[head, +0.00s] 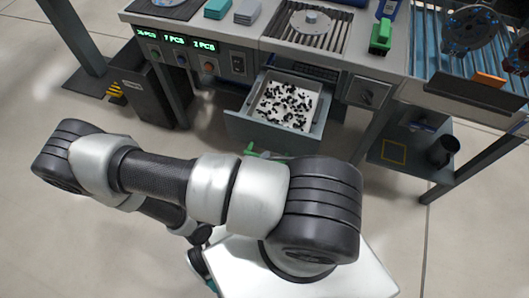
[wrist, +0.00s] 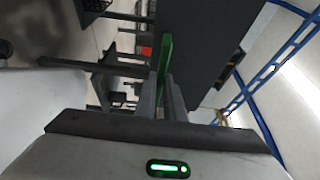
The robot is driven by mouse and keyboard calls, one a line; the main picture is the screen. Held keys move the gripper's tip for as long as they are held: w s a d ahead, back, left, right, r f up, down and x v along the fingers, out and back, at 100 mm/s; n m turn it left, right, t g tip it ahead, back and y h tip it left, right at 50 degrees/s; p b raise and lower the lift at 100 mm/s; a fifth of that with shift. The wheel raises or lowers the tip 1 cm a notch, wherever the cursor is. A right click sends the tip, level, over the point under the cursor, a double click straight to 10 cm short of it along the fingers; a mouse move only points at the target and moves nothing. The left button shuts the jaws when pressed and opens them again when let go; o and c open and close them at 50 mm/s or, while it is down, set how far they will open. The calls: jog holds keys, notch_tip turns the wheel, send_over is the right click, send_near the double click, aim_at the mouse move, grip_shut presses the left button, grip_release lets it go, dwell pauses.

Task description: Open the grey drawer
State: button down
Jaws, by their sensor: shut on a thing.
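The grey drawer (head: 262,130) stands pulled out from under the workbench, and its white inside with several small black parts shows in the head view. Its dark front (wrist: 205,45) fills the upper middle of the wrist view. A green handle (wrist: 165,55) runs along that front; a bit of green (head: 249,150) also shows below the drawer front in the head view. My gripper (wrist: 168,88) is shut on the green handle, with one finger on each side. In the head view my arm hides the gripper and most of the handle.
The workbench (head: 275,48) carries a metal grate, teal and grey blocks and a green item (head: 381,36). A low shelf (head: 395,150) with a black cup is at right. The floor in front is clear.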

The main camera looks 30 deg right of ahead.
jog(key=shift+s+a, duration=0.1)
dwell(0.3)
jog(key=c, duration=1.8)
grip_release()
jog(key=shift+c, duration=0.2)
jog(key=v, duration=1.7)
jog(key=shift+a+p, duration=0.2)
jog(key=shift+p, duration=0.15)
